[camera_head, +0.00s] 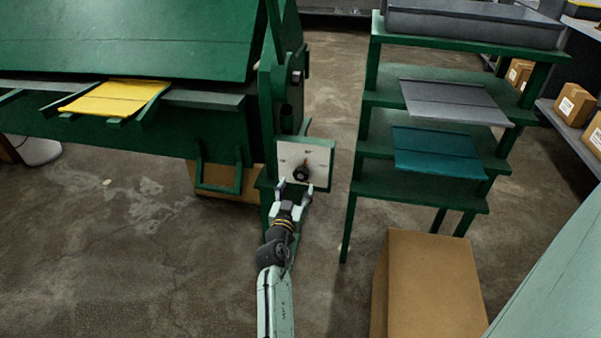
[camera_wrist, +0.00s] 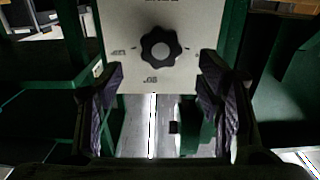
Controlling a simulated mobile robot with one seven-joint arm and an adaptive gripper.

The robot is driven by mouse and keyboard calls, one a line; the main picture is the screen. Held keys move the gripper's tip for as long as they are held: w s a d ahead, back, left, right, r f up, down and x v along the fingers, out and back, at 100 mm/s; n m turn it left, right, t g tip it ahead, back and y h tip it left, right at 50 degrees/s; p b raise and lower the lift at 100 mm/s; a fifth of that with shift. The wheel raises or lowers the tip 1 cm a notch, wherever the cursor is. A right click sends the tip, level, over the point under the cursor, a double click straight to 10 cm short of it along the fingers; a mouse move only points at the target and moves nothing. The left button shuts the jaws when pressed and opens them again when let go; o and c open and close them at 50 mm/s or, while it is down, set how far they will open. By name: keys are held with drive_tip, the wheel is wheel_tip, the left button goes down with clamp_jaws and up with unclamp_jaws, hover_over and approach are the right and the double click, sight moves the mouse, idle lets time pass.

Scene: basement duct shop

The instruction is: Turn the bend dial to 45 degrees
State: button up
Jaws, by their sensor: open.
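The bend dial (camera_head: 301,173) is a black knob on a pale plate (camera_head: 318,158) fixed to the green machine's right end. In the wrist view the dial (camera_wrist: 160,47) is a lobed black knob with a light centre, on the plate (camera_wrist: 200,15) with small printed marks around it. The marks are too small to read surely. My gripper (camera_head: 296,190) is just in front of and below the dial. In the wrist view its two dark fingertips (camera_wrist: 162,85) stand wide apart, left and right of the knob and a little below it, not touching it. The gripper is open and empty.
The green bending machine (camera_head: 150,40) fills the left, with a yellow sheet (camera_head: 115,98) on its front supports. A green shelf rack (camera_head: 432,190) with grey and teal sheets stands right of the dial. A cardboard box (camera_head: 430,285) stands front right. Open floor (camera_head: 130,250) lies front left.

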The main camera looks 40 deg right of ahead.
sight(300, 175)
drive_tip(key=x, duration=0.8)
drive_tip(key=shift+w, duration=0.1)
drive_tip(key=c, duration=1.1)
